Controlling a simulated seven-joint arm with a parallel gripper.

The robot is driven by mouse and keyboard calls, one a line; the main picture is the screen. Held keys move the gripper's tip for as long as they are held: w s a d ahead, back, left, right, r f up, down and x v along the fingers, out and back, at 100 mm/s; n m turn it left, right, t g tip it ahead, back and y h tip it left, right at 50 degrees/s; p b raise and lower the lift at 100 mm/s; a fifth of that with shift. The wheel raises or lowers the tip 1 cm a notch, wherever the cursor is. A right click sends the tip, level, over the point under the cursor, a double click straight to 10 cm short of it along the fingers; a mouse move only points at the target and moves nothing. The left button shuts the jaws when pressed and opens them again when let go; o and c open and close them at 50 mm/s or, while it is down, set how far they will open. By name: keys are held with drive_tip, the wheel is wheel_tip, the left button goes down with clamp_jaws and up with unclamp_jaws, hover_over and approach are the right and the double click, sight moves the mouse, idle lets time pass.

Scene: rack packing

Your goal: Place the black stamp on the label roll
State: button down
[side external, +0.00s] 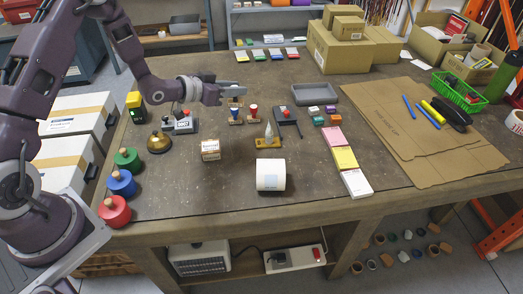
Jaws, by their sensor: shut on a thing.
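The label roll (270,175) is a white cylinder with a pale blue patch, near the front middle of the table. My gripper (243,88) is behind it and to its left, above a row of small stamps. Its fingers are closed at a small brown-and-dark thing (236,101), which seems to be the black stamp; it is too small to make out fully. Directly below are a stamp with a dark blue top (234,113) and a stamp with a red top (253,112), both on brown bases. I cannot tell whether the held thing touches them.
A white cone on a yellow-brown base (268,136) stands just behind the roll. Colored note pads (345,158) lie to the right. Bare tabletop lies left of the roll.

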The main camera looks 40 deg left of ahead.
drive_tip(key=s+d+r+m+g+h, duration=0.1)
drive_tip(key=s+d+r+m+h, duration=0.2)
drive_tip(key=d, duration=0.7)
wheel_tip(320, 180, up, 2)
drive_tip(key=m+g+h, duration=0.3)
drive_tip(key=m+h, duration=0.1)
hover_over(271, 164)
wheel_tip(271, 164, down, 9)
drive_tip(key=shift+f, duration=0.1)
drive_tip(key=shift+f, duration=0.15)
drive_tip(key=c, duration=1.2)
unclamp_jaws()
drive_tip(key=shift+o, duration=0.2)
